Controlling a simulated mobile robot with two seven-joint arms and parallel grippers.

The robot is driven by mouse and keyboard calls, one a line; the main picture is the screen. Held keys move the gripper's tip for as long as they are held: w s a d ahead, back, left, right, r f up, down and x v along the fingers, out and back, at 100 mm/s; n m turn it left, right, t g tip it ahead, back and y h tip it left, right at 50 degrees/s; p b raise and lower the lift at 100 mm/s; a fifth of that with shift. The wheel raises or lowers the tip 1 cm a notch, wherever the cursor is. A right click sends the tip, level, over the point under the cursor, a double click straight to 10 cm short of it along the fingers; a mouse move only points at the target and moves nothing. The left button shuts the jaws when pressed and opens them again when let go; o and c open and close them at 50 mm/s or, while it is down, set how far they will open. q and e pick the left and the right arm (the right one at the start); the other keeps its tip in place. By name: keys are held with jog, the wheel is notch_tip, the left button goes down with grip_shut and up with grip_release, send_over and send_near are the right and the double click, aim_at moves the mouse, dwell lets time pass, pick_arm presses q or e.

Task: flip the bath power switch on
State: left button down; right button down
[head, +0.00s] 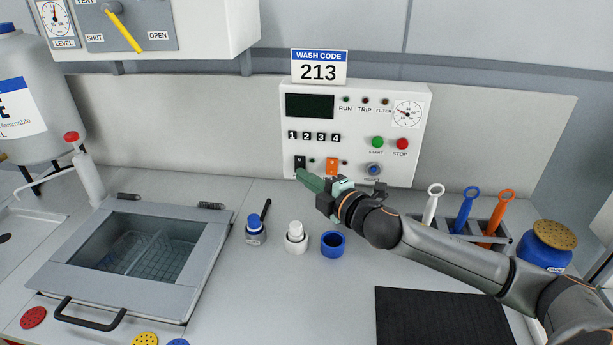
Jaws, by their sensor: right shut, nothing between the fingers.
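A white control panel (355,112) stands at the back of the bench. The bath (70,270) with a glass lid is at the left, with the lid down. My left gripper is not in view.
A black mat (430,316) lies in front. A sign (319,66) reads 213.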

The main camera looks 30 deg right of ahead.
dwell(0.3)
jog(key=shift+w+d+f+n+t+b, duration=0.3)
jog(key=shift+f+b, duration=0.2)
jog(key=shift+b, duration=0.7)
jog(key=shift+r+p, duration=0.4)
jog(key=shift+p, duration=0.05)
jog(key=shift+a+f, duration=0.1)
